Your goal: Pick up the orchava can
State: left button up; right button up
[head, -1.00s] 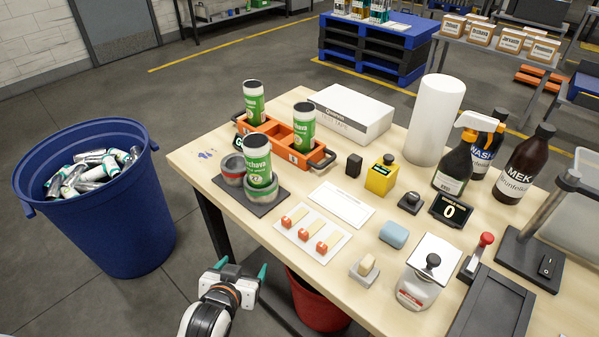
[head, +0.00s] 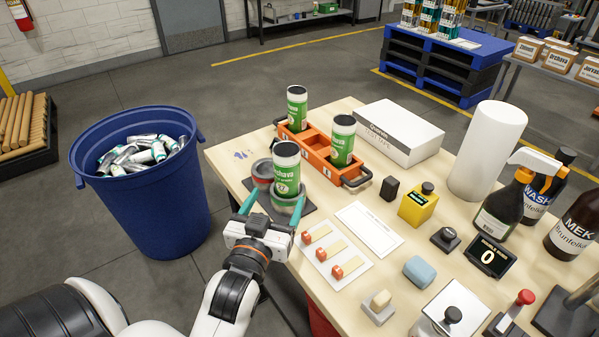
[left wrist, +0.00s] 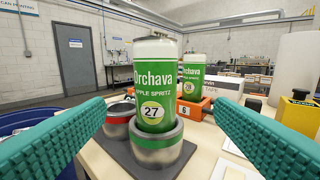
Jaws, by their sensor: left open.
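A green and white Orchava can (head: 286,167) stands upright in a grey round holder (head: 287,201) on a dark plate. In the left wrist view the can (left wrist: 155,80) reads "Orchava" and "27", and the holder (left wrist: 156,152) is below it. My left gripper (head: 272,207) is open, with its teal fingers pointing at the can from the near side. In the left wrist view the fingers (left wrist: 158,130) lie left and right of the can and do not touch it. Two more Orchava cans (head: 297,108) (head: 342,140) stand in the orange tray (head: 317,143). My right gripper is not visible.
A second holder with a red ring (head: 263,172) is beside the can's holder. A blue bin (head: 150,215) of cans stands left of the table.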

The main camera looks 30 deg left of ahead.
aim_at(284, 179)
pick_arm(q)
jog(key=x, duration=0.3)
jog(key=p+x, duration=0.1)
jog(key=x, duration=0.2)
jog(key=shift+a+r, duration=0.2)
jog(key=shift+w+a+p, duration=0.15)
jog(key=shift+w+p, duration=0.25)
jog(key=shift+w, duration=0.2)
jog(key=p+x, duration=0.1)
jog(key=x, duration=0.2)
jog(key=shift+w+a, duration=0.25)
jog(key=shift+w+a+f, duration=0.1)
jog(key=shift+w, duration=0.35)
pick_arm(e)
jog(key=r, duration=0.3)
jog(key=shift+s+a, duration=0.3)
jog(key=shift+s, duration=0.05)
pick_arm(q)
jog(key=shift+s, duration=0.1)
